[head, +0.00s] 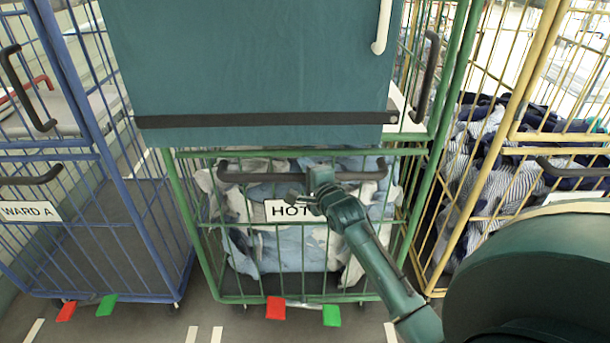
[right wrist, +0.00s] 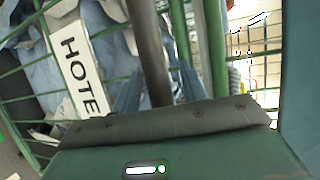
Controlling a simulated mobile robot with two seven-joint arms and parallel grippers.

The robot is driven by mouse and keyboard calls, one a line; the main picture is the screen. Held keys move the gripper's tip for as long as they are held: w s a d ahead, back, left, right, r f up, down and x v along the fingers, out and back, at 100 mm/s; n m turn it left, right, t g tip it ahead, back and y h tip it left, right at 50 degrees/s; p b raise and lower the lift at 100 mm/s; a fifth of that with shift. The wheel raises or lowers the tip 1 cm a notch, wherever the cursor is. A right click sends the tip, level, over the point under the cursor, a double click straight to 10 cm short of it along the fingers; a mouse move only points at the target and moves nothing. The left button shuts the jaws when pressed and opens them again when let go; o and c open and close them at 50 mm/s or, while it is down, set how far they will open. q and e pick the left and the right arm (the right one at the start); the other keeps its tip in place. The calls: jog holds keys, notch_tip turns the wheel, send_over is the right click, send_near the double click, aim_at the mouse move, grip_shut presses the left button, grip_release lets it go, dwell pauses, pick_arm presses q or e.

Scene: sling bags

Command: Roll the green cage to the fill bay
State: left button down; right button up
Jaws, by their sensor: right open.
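The green cage (head: 187,220) stands upright in the middle of the head view, between a blue and a yellow cage. It holds pale blue and white laundry (head: 290,248). My right gripper (head: 312,186) is open at the middle of this bar. In the right wrist view the bar (right wrist: 150,55) passes between its two fingers (right wrist: 158,90). My left gripper is out of view. I cannot identify the fill bay.
A blue cage marked WARD A (head: 30,211) stands close on the left. A yellow cage (head: 432,270) with dark laundry stands close on the right. A teal panel (head: 250,70) hides the green cage's upper front. Red (head: 275,308) and green (head: 331,315) pedals sit at its base.

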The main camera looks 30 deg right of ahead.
jog(key=shift+w, duration=0.15)
jog(key=shift+c, duration=0.2)
grip_shut()
dwell(0.3)
